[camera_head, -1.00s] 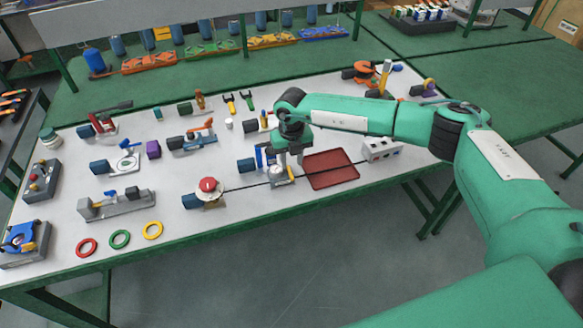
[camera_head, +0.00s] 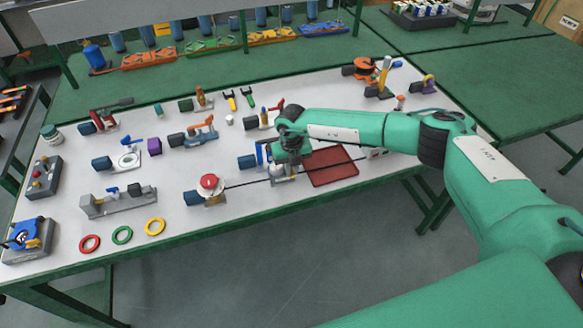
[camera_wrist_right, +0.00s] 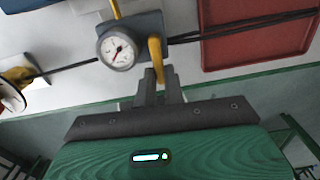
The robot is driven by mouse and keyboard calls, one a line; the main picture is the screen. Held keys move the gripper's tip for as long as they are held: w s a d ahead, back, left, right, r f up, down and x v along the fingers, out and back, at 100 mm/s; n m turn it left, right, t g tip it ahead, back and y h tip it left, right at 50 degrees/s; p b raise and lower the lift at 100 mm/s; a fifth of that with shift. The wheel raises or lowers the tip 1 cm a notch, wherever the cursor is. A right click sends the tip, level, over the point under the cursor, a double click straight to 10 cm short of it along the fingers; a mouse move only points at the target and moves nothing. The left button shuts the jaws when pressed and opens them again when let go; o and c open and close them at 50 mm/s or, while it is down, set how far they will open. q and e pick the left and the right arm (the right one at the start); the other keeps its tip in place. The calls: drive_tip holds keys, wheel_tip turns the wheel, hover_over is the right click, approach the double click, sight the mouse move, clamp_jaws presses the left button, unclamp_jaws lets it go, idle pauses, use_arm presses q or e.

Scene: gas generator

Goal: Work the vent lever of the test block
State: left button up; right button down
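The test block (camera_wrist_right: 132,30) is a grey block with a round white dial gauge (camera_wrist_right: 117,51) on its front. In the head view the block (camera_head: 284,176) stands left of the red tray, partly hidden by my right gripper. A yellow lever (camera_wrist_right: 154,48) hangs at the block's right side in the wrist view. Its lower end lies between the fingertips of my right gripper (camera_wrist_right: 158,76), which are close together around it. In the head view my right gripper (camera_head: 291,160) points down over the block, its fingertips hard to make out. My left gripper is not in view.
The red tray (camera_head: 332,167) lies right of the block. A dark hose (camera_wrist_right: 190,38) runs past the block, toward a red-topped fixture (camera_head: 209,186) on the left. Three rings lie near the table's front edge, the yellow one (camera_head: 155,227) nearest. Several valve fixtures stand behind.

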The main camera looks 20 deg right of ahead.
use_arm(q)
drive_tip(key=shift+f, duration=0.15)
